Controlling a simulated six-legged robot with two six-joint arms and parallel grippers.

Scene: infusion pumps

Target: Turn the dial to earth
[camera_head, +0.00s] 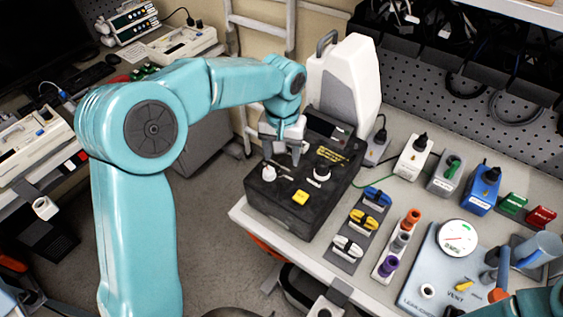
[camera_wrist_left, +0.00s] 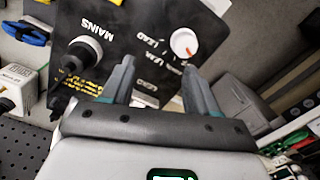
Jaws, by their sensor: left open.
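The black tester box (camera_head: 287,212) stands at the near left corner of the bench. Its white dial (camera_head: 268,173) is on the left of the top panel; in the left wrist view the dial (camera_wrist_left: 184,43) shows a red pointer mark. Printed labels beside it read LEAD more than once; others are partly hidden by a finger. My left gripper (camera_head: 283,156) is open and empty above the panel, behind the dial. In the left wrist view its fingers (camera_wrist_left: 158,70) are apart, with the dial beyond the right fingertip, not between them. My right gripper is out of view.
A tall white case (camera_head: 345,75) stands behind the box. Coloured plugs (camera_head: 362,220), adapter boxes (camera_head: 413,158) and a gauge panel (camera_head: 430,268) fill the bench to the right.

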